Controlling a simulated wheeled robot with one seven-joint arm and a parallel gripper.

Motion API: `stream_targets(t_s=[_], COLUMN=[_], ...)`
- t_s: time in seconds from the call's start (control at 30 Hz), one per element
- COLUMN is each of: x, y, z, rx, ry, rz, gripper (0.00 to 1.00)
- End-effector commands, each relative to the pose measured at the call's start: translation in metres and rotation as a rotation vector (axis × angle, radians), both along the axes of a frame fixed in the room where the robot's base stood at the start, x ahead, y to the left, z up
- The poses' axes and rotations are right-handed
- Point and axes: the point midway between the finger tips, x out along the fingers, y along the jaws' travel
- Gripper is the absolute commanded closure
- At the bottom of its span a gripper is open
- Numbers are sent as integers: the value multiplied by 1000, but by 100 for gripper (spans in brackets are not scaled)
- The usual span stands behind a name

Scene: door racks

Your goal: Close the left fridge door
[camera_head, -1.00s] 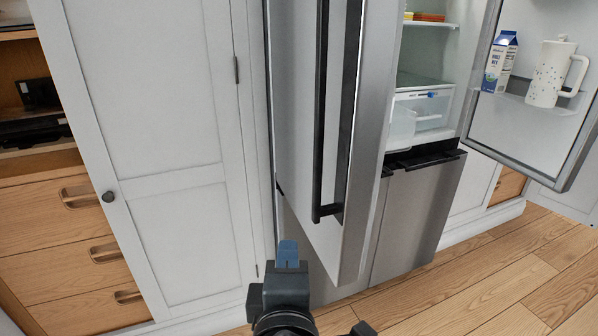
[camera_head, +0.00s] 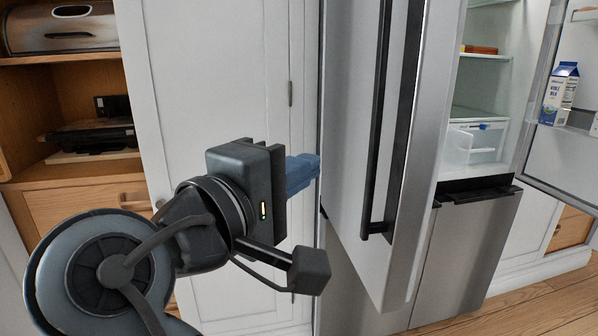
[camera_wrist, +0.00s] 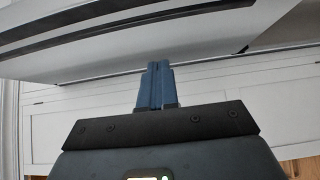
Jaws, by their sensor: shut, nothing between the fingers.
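The left fridge door (camera_head: 345,150) is a tall stainless panel, swung partly open, with a long black vertical handle (camera_head: 392,120). My gripper (camera_head: 312,172) is shut and empty, with its blue fingers together. In the head view it points right, and its tips are at the left edge of the door's outer face; I cannot tell whether they touch it. In the wrist view the shut fingers (camera_wrist: 157,85) point toward the door (camera_wrist: 190,45), whose dark handle (camera_wrist: 60,35) crosses the top.
The right fridge door (camera_head: 570,150) stands wide open with a milk carton (camera_head: 559,95) on its shelf. A white cabinet (camera_head: 215,80) is left of the fridge, and wooden shelves with a black appliance (camera_head: 95,137) are at far left. Wooden floor (camera_head: 545,295) is clear at lower right.

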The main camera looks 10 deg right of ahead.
Motion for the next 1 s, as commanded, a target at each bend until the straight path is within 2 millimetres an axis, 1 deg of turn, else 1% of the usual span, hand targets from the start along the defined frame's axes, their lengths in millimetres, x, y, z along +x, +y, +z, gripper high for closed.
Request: stream_targets(t_s=[0.03,0.33,0.4,0.6,0.77,1.0], x=[7,46,43,42,42,42], y=[-9,-52,-63,-83,-88,-88], z=[0,0,0,0,0,0], rx=[1,1,1,0,1,1], ry=[1,1,-1,0,-1,-1], rz=[-4,-2,-1,1,2,2], gripper=[100,100,100,100,100,100])
